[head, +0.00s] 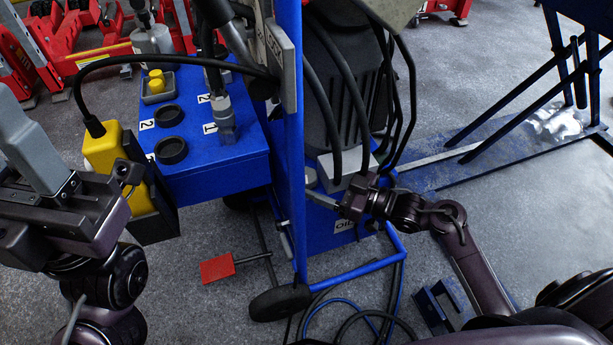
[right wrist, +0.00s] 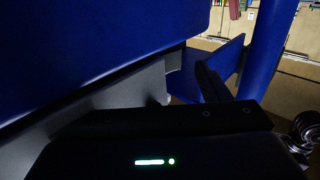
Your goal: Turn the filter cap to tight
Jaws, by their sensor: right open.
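A small grey round part (head: 312,176), possibly the filter cap, shows just right of the blue upright on the blue tank marked OIL (head: 343,225). The upright partly hides it, and I cannot tell how tight it is. My right gripper (head: 318,198) is open, coming in from the right just below this part. I see no clear contact. In the right wrist view, grey finger surfaces lie close to blue metal, and no cap is recognisable. My left gripper (head: 45,165) is at the left edge, near the yellow and black pendant box (head: 103,150); its jaw state is unclear.
A blue control box (head: 225,165) with black round sockets and a yellow button stands left of the upright (head: 292,110). Black hoses (head: 345,85) hang by the dark motor (head: 345,65). A red pedal (head: 217,269) and wheel (head: 280,302) are low down. Red jacks stand behind.

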